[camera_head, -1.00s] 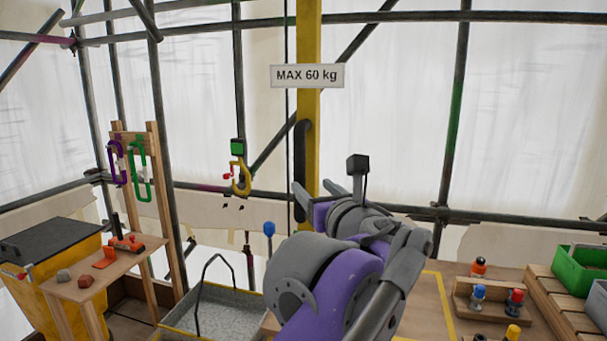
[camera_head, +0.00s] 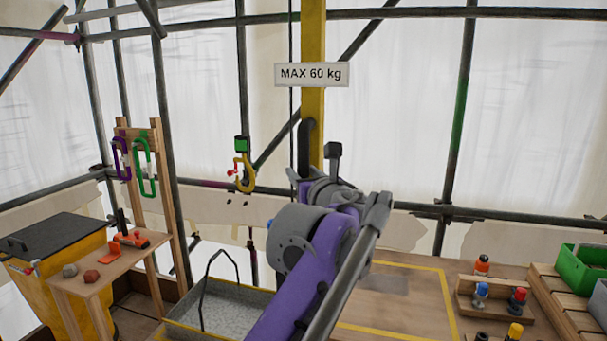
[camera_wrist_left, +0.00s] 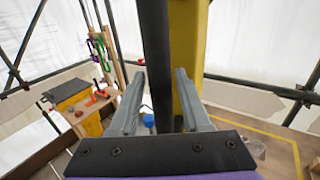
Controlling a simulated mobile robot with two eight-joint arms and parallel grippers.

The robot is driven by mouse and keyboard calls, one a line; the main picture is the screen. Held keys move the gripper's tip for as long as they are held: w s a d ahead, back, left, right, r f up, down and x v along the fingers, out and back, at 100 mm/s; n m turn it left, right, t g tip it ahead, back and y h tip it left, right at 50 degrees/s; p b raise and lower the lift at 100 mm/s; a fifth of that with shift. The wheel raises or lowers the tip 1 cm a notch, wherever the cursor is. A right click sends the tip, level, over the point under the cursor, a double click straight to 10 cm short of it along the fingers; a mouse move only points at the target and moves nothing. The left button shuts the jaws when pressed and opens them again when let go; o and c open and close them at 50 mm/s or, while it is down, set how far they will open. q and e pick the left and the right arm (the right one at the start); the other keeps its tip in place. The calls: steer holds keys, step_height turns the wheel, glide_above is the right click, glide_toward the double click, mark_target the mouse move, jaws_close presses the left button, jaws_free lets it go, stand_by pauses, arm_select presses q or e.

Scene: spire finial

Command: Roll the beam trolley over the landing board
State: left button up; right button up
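A yellow post (camera_head: 313,42) rises at centre, with a black vertical handle (camera_head: 305,150) on its left side. My left gripper (camera_head: 303,175) is at the lower end of this handle. In the left wrist view, its two fingers (camera_wrist_left: 156,78) stand apart on either side of the black bar (camera_wrist_left: 155,50), with a gap visible. A yellow hook (camera_head: 244,174) under a green block hangs left of the post, empty. A yellow-outlined wooden area (camera_head: 400,283), seemingly the landing board, lies right of my arm, which hides part of it. No trolley is identifiable. My right gripper is out of view.
A grey tray with a black bail (camera_head: 222,307) stands below the hook. A wooden bench (camera_head: 120,264) with tools and a yellow bin (camera_head: 75,262) are at left. Coloured pegs in a rack (camera_head: 488,302) and a green crate (camera_head: 580,272) are at right. Scaffold poles cross behind.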

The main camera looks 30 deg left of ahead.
arm_select(q)
jaws_close()
stand_by(1.1)
